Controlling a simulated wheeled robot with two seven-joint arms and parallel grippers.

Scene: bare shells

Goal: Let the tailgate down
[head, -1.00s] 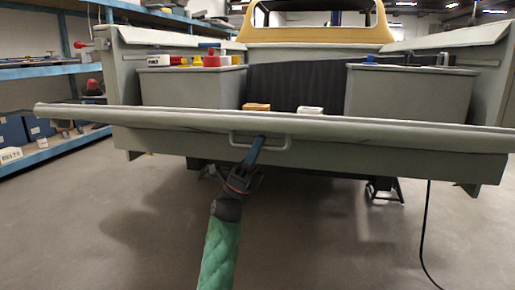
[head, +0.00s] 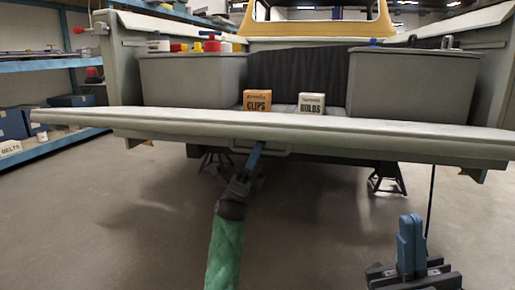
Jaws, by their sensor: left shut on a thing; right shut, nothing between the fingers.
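The grey-green tailgate (head: 330,125) of the pickup bed spans the view and leans out toward me, partly lowered, its pale upper edge foremost. Its bar handle (head: 278,151) is at the middle of the outer face, partly hidden under the edge and behind my fingers. My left gripper (head: 256,152), on the green-sleeved arm, is shut on the handle from below. My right gripper (head: 410,232) is at the lower right, blue fingers pointing up, shut and empty, apart from the tailgate.
In the bed are two grey bins (head: 190,80) (head: 410,85), a CLIPS box (head: 257,100) and a BULBS box (head: 311,103). Blue shelving (head: 45,145) stands at the left. A jack stand (head: 388,178) is under the truck. The floor before the tailgate is clear.

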